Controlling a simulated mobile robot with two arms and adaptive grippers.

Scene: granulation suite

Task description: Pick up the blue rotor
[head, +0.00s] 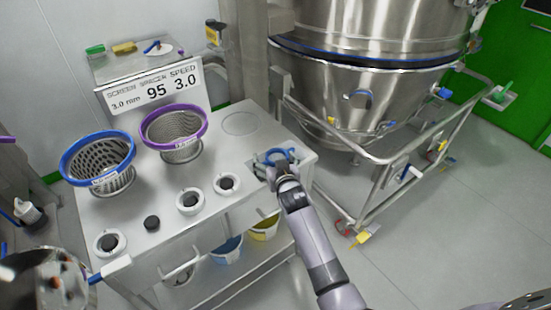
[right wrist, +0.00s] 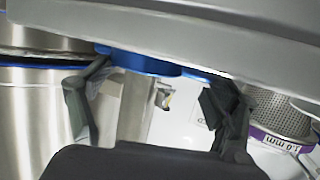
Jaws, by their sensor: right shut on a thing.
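The blue rotor (head: 289,152) is at the right end of the steel bench, in the jaws of my right gripper (head: 281,168). My right gripper is shut on it. In the right wrist view the blue rotor (right wrist: 142,62) shows as a blue band between the two dark fingers of my right gripper (right wrist: 157,72); its upper part is hidden behind a large grey surface. I cannot tell whether the rotor still touches the bench. My left gripper does not show.
The steel bench (head: 228,150) carries a blue-rimmed screen basket (head: 98,160), a purple-rimmed one (head: 174,132) and several white round fittings. A sign (head: 152,88) stands behind. A large steel vessel (head: 370,85) on a railed frame is close on the right. Grey floor lies open at lower right.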

